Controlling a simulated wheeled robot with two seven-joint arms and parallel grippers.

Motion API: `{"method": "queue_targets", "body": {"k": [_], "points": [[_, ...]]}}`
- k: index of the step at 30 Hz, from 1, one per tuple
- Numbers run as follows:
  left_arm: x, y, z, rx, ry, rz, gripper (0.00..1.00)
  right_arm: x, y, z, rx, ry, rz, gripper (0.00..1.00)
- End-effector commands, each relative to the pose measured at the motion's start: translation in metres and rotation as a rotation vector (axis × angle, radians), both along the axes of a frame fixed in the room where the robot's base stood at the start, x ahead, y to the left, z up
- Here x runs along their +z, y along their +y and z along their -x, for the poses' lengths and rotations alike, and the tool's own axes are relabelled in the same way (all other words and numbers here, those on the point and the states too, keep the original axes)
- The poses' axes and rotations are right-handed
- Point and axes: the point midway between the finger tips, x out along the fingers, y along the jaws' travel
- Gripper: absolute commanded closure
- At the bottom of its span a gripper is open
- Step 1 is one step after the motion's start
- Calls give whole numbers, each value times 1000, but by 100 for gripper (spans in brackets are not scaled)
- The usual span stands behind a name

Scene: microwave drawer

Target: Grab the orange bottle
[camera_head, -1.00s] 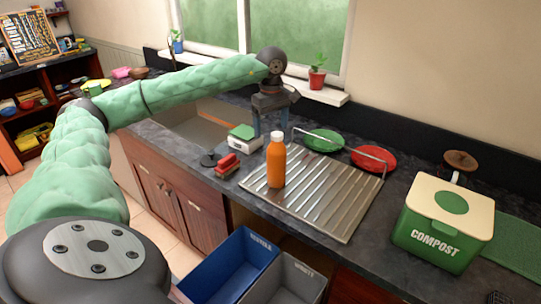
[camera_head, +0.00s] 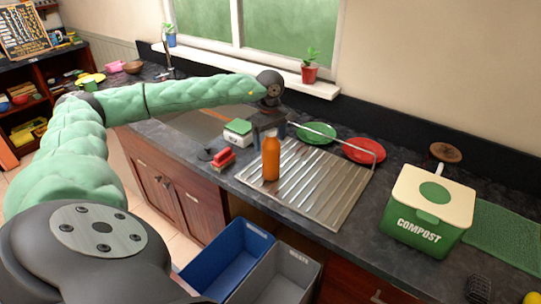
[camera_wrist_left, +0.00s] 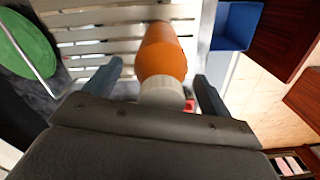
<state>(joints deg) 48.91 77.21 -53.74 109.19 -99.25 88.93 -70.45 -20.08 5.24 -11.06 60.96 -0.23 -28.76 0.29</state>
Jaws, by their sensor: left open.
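The orange bottle (camera_head: 270,160) stands upright on the left part of the metal draining board (camera_head: 325,190). In the left wrist view the bottle (camera_wrist_left: 161,55) lies between the two fingers, with its white cap (camera_wrist_left: 162,92) closest to the palm. My right gripper is not in view.
A green compost bin (camera_head: 428,210) stands on the counter at right. A kitchen scale (camera_head: 238,132) and a red item (camera_head: 223,158) are left of the bottle. Blue (camera_head: 228,258) and grey bins are below.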

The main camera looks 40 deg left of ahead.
Motion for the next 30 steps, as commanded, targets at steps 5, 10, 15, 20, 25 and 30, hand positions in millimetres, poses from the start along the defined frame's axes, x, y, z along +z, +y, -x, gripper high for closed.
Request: {"method": "queue_targets", "body": {"k": [5,10,15,20,25,30], "points": [[-3,0,0,0,-1,1,17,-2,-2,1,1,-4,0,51],[-3,0,0,0,-1,0,20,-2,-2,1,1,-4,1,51],[-3,0,0,0,-1,0,54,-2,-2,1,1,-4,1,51],[-3,0,0,0,0,0,85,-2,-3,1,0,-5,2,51],[-3,0,0,0,-1,0,99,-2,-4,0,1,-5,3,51],[-3,0,0,0,-1,0,99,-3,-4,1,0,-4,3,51]]}}
